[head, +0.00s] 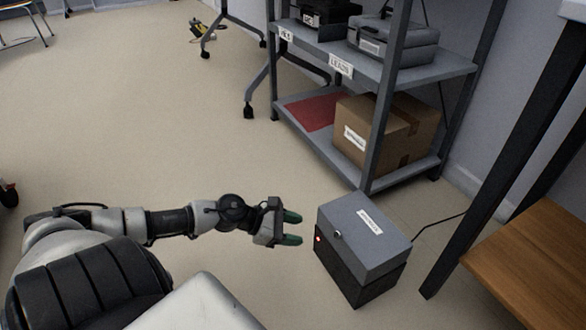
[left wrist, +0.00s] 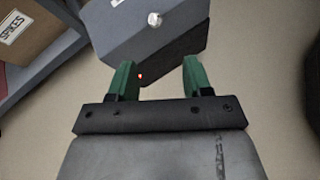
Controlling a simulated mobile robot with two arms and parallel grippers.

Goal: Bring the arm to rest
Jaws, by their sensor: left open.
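My left arm reaches in from the left in the head view, stretched out low over the floor. Its left gripper (head: 292,228) is open, with two green fingers apart and nothing between them. The fingers point at a grey box with a dark lower part (head: 362,240), which stands on the floor just to the right. In the left wrist view the left gripper (left wrist: 158,80) also shows open, with the grey box (left wrist: 125,30) beyond the fingertips. A red light and a round silver knob show on the box. My right gripper is not in view.
A grey metal shelf (head: 440,69) stands behind the box, holding a cardboard box (head: 412,125), a red flat item (head: 308,112) and grey cases (head: 395,40). A wooden surface (head: 535,255) is at the right. A cable runs from the box. The floor (head: 150,120) at left is mostly clear.

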